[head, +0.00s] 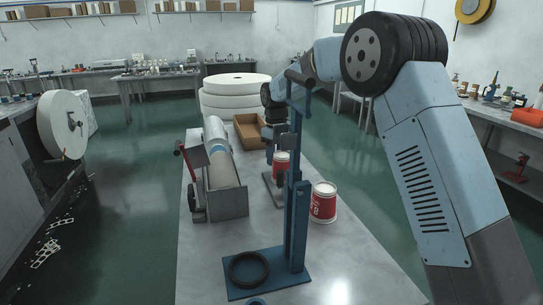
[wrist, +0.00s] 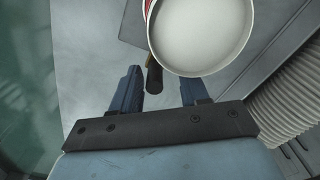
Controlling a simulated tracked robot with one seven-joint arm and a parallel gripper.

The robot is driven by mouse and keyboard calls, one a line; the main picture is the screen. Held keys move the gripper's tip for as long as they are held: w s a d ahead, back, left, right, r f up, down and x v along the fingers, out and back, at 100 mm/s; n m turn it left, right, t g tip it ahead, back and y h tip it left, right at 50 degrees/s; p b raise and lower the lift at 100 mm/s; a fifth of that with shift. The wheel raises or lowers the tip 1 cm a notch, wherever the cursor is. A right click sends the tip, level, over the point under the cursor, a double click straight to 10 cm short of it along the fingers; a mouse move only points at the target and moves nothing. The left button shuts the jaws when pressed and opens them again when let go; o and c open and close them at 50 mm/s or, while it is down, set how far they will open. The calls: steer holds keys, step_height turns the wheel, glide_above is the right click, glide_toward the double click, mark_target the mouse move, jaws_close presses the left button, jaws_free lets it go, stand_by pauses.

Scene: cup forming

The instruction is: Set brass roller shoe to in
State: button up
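A red-and-white cup (head: 281,160) is upright at a small grey-based fixture (head: 272,192) behind the blue stand. In the wrist view a large white round top (wrist: 200,35), probably this cup's, fills the upper middle. Beside it a dark handle (wrist: 154,78) with a brass-coloured part (wrist: 149,46) shows; this may belong to the roller shoe, whose set position I cannot tell. My gripper (wrist: 160,75) is open, its blue fingers spread, with the handle's end between them, nearer the left finger. In the head view my gripper is mostly hidden behind the blue stand.
A blue stand (head: 297,210) with a tall post and black ring (head: 248,269) is in front. A second red-and-white cup (head: 323,202) stands at its right. A grey trough machine (head: 222,190) is left; a cardboard tray (head: 249,131) and white rolls (head: 235,97) lie behind.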

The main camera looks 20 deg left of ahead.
steer(key=shift+w+r, duration=0.1)
steer(key=shift+r, duration=0.45)
step_height(320, 180, up, 13)
steer(key=shift+f, duration=0.2)
